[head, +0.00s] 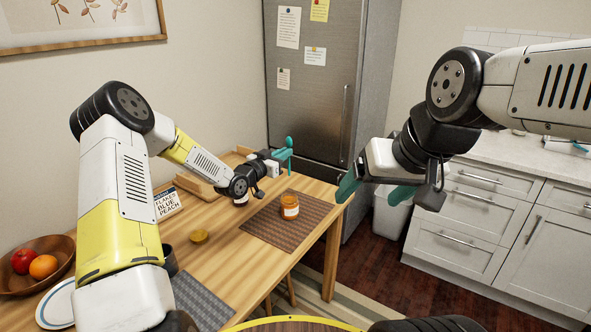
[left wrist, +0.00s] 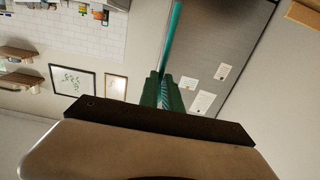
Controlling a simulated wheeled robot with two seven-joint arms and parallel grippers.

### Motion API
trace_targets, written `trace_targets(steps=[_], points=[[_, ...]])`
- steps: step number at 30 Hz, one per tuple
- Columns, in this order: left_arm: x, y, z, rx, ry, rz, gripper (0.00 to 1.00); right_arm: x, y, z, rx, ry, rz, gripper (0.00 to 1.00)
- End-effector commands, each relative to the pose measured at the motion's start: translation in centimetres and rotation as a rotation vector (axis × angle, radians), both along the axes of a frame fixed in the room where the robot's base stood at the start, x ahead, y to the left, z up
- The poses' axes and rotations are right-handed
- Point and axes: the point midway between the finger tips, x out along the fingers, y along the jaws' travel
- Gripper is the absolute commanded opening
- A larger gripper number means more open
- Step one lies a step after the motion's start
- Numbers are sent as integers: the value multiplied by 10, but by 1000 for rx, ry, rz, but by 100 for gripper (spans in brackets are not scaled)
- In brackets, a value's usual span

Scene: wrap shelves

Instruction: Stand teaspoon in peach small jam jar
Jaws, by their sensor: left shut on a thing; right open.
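The peach small jam jar (head: 290,208), with orange contents, stands upright on a brown woven placemat (head: 262,222) near the table's right end. My left gripper (head: 281,156) is shut on a teal teaspoon (head: 289,142) and holds it above and slightly beyond the jar in the picture, apart from it. The teaspoon (left wrist: 174,35) rises from between the green fingers (left wrist: 162,92) in the left wrist view. Its lower end is hard to make out in the head view. My right gripper (head: 372,190) is open and empty, right of the table's edge.
A small jar (head: 240,200) stands partly hidden by my left arm. A round golden lid (head: 199,237), a sign (head: 167,204) and a fruit bowl (head: 22,275) are further left. A wooden tray (head: 197,184) lies at the back. The fridge (head: 312,95) stands behind the table.

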Motion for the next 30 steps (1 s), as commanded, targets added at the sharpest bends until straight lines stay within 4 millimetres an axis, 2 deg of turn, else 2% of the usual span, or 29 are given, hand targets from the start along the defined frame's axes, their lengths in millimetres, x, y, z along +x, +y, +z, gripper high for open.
trace_targets(steps=[8,30], points=[[1,1,-14,-1,0,2,0,0,0,0,0,0,0,82],[1,1,-74,-1,1,1,0,0,0,0,0,0,0,82]])
